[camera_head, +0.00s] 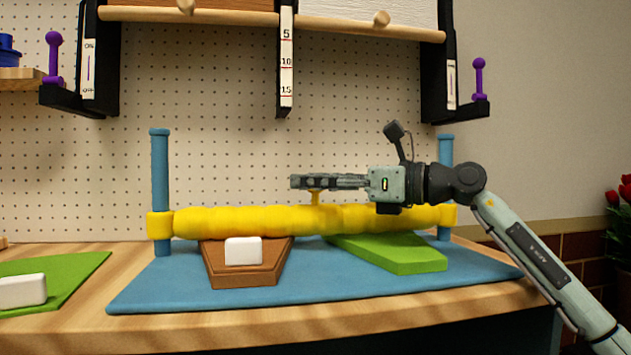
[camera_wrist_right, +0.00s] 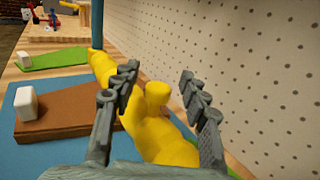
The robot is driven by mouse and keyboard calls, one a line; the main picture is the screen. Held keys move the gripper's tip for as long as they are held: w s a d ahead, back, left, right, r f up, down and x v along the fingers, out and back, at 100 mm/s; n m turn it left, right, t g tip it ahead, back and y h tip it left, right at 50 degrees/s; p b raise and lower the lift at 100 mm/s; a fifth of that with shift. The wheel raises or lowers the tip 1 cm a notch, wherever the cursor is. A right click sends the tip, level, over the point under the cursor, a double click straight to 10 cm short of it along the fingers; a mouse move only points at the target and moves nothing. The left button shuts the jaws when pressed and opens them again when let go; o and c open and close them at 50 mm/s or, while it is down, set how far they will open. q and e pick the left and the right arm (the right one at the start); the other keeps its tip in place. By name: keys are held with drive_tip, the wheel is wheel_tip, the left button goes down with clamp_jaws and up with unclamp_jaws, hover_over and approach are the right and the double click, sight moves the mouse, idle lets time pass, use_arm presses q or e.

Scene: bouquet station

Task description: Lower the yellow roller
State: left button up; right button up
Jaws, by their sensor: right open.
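The yellow roller (camera_head: 262,221) spans between two blue posts, the left one (camera_head: 160,182) and the right one (camera_head: 446,150), above the blue mat (camera_head: 150,285). A small yellow knob (camera_head: 315,197) stands up from the roller's top near its middle. My right gripper (camera_head: 294,182) comes in from the right, level, at the knob's height or just above it. In the right wrist view its open fingers (camera_wrist_right: 158,82) are on either side of the knob (camera_wrist_right: 157,94), with gaps showing. My left gripper is not in view.
Under the roller, a brown board (camera_head: 243,278) carries a white block (camera_head: 243,251), and a green slab (camera_head: 400,255) lies to its right. Another green board (camera_head: 70,275) with a white block (camera_head: 22,291) is at left. A pegboard (camera_head: 230,150) stands behind.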

drive_tip(key=shift+d, duration=0.2)
drive_tip(key=v, duration=1.1)
drive_tip(key=shift+s+d, duration=0.2)
drive_tip(key=shift+d, duration=0.05)
drive_tip(key=shift+s, duration=0.1)
